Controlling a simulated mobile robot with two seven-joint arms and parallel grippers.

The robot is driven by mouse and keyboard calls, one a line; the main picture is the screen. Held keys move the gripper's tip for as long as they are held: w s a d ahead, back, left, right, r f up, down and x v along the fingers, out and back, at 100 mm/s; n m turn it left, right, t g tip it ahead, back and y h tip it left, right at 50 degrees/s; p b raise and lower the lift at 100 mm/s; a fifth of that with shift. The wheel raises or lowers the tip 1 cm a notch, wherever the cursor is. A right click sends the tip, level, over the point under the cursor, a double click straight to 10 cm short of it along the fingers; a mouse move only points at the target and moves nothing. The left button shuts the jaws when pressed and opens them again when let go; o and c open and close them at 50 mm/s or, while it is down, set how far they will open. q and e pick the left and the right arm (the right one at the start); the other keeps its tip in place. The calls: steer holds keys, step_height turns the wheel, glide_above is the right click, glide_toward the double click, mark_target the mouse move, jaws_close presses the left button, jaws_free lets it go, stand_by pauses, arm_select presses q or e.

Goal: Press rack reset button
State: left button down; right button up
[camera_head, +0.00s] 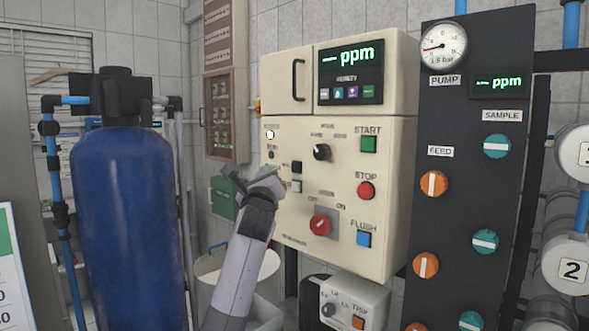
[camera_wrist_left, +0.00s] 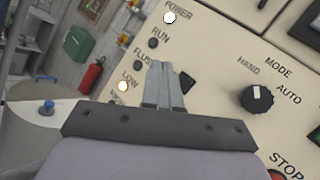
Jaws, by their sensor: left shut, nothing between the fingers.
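A cream control panel (camera_head: 335,225) faces me in the head view. A black square button (camera_head: 297,167) and a pale square button (camera_head: 296,186) sit left of its centre; I cannot read their labels, so I cannot tell which is the reset button. My left gripper (camera_head: 270,176) is shut and empty, in front of the panel's left part, left of these buttons. In the left wrist view its closed fingers (camera_wrist_left: 165,66) point at the panel and partly hide a black button (camera_wrist_left: 188,83). I cannot tell whether they touch the panel. The right gripper is not in view.
Green START (camera_head: 369,144), red STOP (camera_head: 366,190) and blue FLUSH (camera_head: 364,238) buttons sit on the panel's right. A black mode knob (camera_head: 322,152) and red switch (camera_head: 321,224) are near its middle. A blue tank (camera_head: 130,225) stands left of my arm.

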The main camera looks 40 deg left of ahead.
mark_target(296, 167)
arm_select(q)
steer(key=w+b, duration=0.2)
steer(key=w, duration=0.4)
steer(key=shift+w+d, duration=0.15)
steer(key=shift+d, duration=0.15)
steer(key=shift+w, duration=0.1)
stand_by(1.7)
steer(key=shift+w, duration=0.35)
